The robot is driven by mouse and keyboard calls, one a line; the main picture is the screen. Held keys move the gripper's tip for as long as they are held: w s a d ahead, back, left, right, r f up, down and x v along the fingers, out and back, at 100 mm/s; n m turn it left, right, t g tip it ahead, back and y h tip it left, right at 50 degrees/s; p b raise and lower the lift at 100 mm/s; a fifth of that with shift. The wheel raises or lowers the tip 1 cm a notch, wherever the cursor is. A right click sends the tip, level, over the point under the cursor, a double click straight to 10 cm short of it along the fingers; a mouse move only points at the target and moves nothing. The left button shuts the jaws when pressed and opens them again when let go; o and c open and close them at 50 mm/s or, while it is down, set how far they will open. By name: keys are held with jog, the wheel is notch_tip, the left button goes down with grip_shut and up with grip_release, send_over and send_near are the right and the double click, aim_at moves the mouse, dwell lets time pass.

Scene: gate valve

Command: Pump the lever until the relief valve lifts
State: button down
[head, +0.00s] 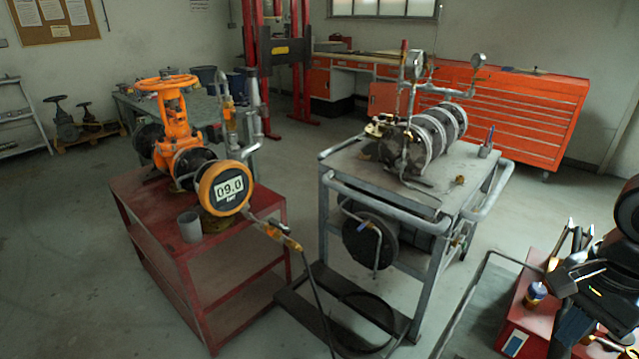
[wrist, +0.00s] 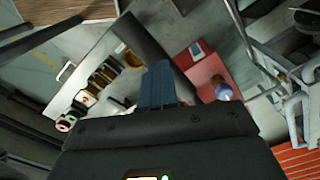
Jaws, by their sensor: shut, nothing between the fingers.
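My gripper (wrist: 158,85) is shut and empty; its blue-grey fingers show in the wrist view above a grey surface and a red box. In the head view my dark arm is at the right edge. The orange gate valve (head: 172,125) stands upright on a red cart. A pipe fitting with a yellow part (head: 229,112) rises behind the gauge. I cannot tell for sure which part is the relief valve. No pump lever can be made out clearly in either view. My gripper touches nothing visible.
The red cart (head: 228,262) also holds a grey cup (head: 190,226). A grey metal cart (head: 350,165) carries a wrapped cylinder with gauges. A black hose (head: 318,300) runs down to the floor. A red box (head: 515,342) with a jar (head: 535,293) is at the lower right.

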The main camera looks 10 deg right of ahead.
notch_tip(320, 180, up, 8)
jog(key=shift+r+p, duration=0.2)
jog(key=shift+p, duration=0.1)
dwell(0.7)
notch_tip(320, 180, down, 11)
jog(key=b, duration=0.6)
jog(key=shift+f, duration=0.1)
notch_tip(320, 180, up, 11)
jog(key=p, duration=0.6)
